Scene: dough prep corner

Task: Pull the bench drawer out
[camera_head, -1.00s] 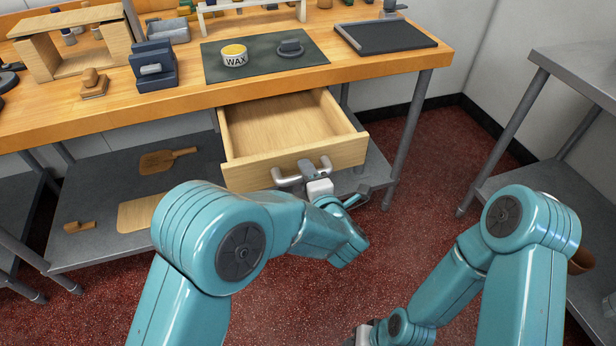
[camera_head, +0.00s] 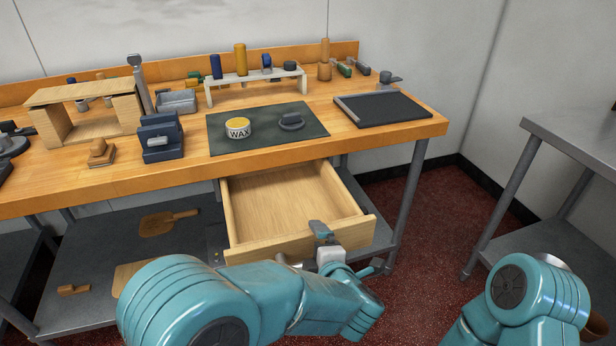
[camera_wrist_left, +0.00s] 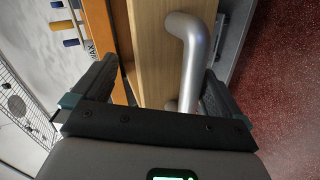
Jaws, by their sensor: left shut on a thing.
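The bench drawer (camera_head: 262,250) is a light wooden box pulled well out from under the bench top, and its inside is empty. Its metal bar handle (camera_wrist_left: 190,62) shows clearly in the left wrist view, but my left arm mostly hides it in the head view. My left gripper (camera_head: 322,238) is at the drawer front, shut on the handle, with a finger on either side in the wrist view. My right gripper is out of view; only part of my right arm shows at the lower right of the head view.
The wooden bench (camera_head: 65,183) carries a dark mat (camera_head: 240,149) with a wax tin (camera_head: 238,128), a black tray (camera_head: 385,110) and a blue-grey block (camera_head: 160,138). A lower shelf (camera_head: 85,250) holds wooden pieces. A steel table (camera_head: 580,135) stands right. Red floor lies between.

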